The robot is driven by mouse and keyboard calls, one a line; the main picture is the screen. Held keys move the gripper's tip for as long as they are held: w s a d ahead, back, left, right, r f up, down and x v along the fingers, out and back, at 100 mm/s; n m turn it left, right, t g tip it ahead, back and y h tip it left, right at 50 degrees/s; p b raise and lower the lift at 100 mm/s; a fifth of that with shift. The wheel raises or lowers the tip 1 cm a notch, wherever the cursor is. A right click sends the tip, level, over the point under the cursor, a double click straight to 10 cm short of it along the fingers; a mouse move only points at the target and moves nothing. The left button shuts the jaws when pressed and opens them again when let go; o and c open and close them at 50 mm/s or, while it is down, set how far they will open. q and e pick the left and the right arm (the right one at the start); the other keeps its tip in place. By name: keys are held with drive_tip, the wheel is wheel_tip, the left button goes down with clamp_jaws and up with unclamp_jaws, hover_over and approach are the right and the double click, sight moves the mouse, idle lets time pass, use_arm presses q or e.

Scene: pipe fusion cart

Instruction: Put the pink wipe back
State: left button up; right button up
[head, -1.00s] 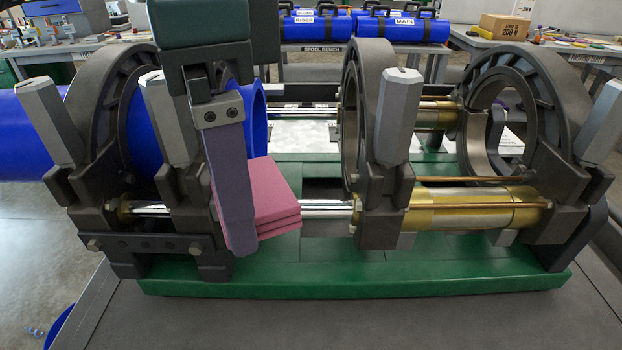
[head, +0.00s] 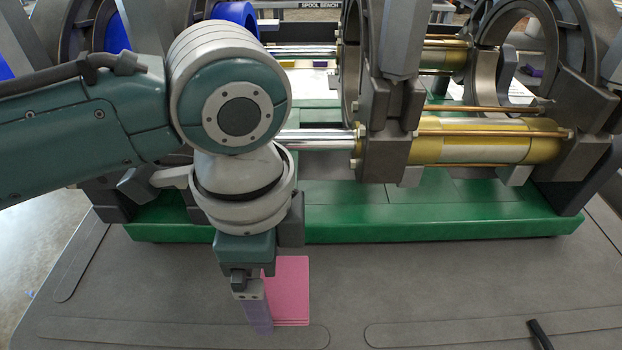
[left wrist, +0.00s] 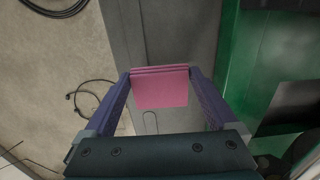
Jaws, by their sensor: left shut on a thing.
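The pink wipe (head: 290,288) is a folded, layered pink pad. In the head view it hangs over the grey cart top, in front of the green base of the fusion machine. My left gripper (head: 258,318) points down and is shut on it. In the left wrist view the wipe (left wrist: 160,88) spans between the two purple fingers of the gripper (left wrist: 160,92). I cannot tell from these views whether the wipe touches the cart top. My right gripper is not in view.
The fusion machine's green base (head: 430,220) runs behind the gripper, with clamp rings and brass cylinders (head: 490,145) above it. The grey cart top (head: 440,285) is mostly clear. A black rod-like thing (head: 540,335) lies at front right. A dark cable (left wrist: 85,95) lies on the floor.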

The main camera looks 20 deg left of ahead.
sight(271, 297)
use_arm(q)
drive_tip(key=shift+f+b, duration=0.55)
drive_tip(key=shift+f, duration=1.7)
drive_tip(key=shift+f, duration=0.2)
drive_tip(key=o, duration=1.1)
drive_tip(key=shift+r, duration=0.1)
